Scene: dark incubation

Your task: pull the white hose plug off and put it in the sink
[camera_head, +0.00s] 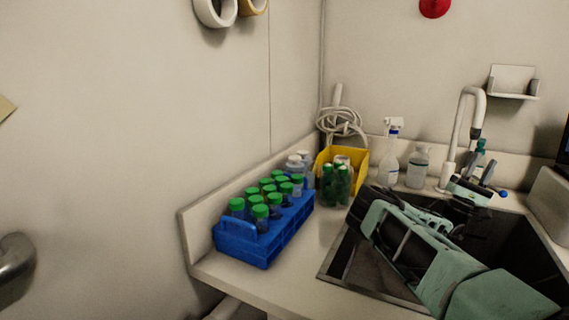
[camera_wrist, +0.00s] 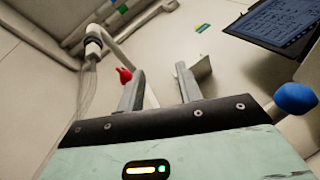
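My gripper (camera_wrist: 160,70) is open in the wrist view, with nothing between its two grey fingers. In the head view my gripper (camera_head: 481,167) is above the back of the sink, near the white faucet (camera_head: 470,112). The dark sink (camera_head: 345,272) is partly hidden under my mint-green arm. A white coiled hose (camera_head: 342,122) hangs in the back corner. In the wrist view a white fitting (camera_wrist: 93,42) with thin lines hanging from it is at the upper left, apart from my fingers. I cannot tell whether it is the white hose plug.
A blue rack (camera_head: 248,248) of green-capped tubes stands left of the sink. A yellow bin (camera_head: 354,158), a spray bottle (camera_head: 389,158) and a clear bottle (camera_head: 417,168) stand behind it. A white wall shelf (camera_head: 512,82) is at the back right. A blue ball-like thing (camera_wrist: 295,98) is right of my gripper.

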